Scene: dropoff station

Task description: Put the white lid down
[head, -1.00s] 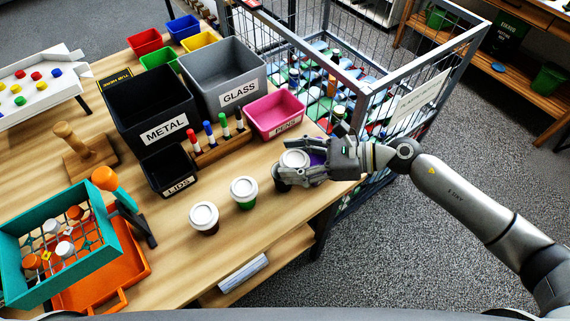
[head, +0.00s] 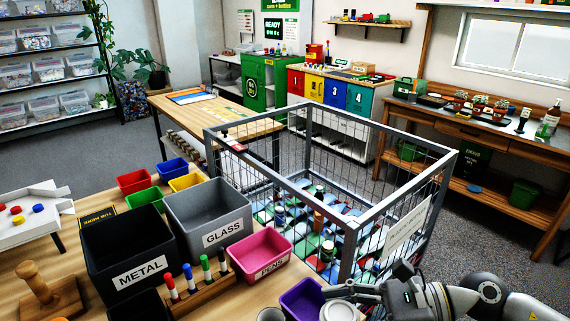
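A round white lid (head: 339,312) shows at the bottom edge of the head view, cut off by the frame. My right gripper (head: 350,292) is right at the lid, with a finger passing along its far side. The other finger and whatever is under the lid are out of frame, so I cannot tell whether the gripper grips it. Another pale round top (head: 270,315) is partly visible to the left, beyond the purple bin's near corner. My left gripper is not in view.
A purple bin (head: 302,299) stands just left of my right gripper. The pink bin (head: 261,256), marker rack (head: 201,287), grey GLASS bin (head: 208,212) and black METAL bin (head: 128,253) stand farther left. A wire cage (head: 345,259) of bottles and cans is behind.

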